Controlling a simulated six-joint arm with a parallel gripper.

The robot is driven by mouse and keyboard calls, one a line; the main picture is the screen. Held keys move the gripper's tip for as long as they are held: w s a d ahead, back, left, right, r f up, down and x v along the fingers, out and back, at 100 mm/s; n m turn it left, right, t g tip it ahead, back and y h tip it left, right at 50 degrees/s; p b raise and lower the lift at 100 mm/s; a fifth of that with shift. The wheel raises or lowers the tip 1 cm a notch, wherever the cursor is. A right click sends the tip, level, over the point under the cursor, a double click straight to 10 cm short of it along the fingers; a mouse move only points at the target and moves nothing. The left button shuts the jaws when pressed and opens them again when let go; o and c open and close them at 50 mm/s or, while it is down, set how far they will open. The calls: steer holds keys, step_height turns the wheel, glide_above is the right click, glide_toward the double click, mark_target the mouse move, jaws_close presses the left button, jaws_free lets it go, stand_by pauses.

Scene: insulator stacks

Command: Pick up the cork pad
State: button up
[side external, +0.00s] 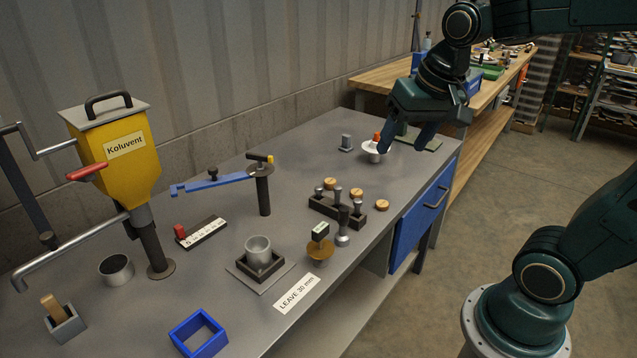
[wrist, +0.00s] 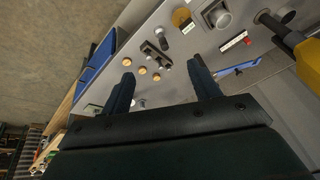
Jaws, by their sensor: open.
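Three small round cork-coloured pads lie on the grey bench by a dark block with pegs: a far one (side external: 329,183), a middle one (side external: 355,193) and a near one (side external: 381,205). In the wrist view they form a row (wrist: 142,70) near the left finger. I cannot tell which one is the task's cork pad. My gripper (side external: 404,139) is open and empty, above the bench's far end, beyond the pads. Its fingers also show in the wrist view (wrist: 161,70).
The dark peg block (side external: 338,208) stands beside the pads. A blue clamp arm (side external: 215,184) and yellow Koluvent machine (side external: 118,155) are left. The bench's right edge is close to the pads.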

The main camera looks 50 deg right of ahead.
steer(key=w+d+f+m+g, duration=0.1)
steer(key=w+d+f+m, duration=0.1)
steer(key=w+d+m, duration=0.3)
steer(key=m+g, duration=0.3)
steer(key=m, duration=0.8)
glide_above(383, 203)
step_height(383, 203, down, 16)
steer(key=shift+f+y, duration=0.15)
steer(key=shift+y, duration=0.15)
steer(key=shift+f, duration=4.3)
steer(key=shift+a+f, duration=0.1)
steer(key=shift+f, duration=2.45)
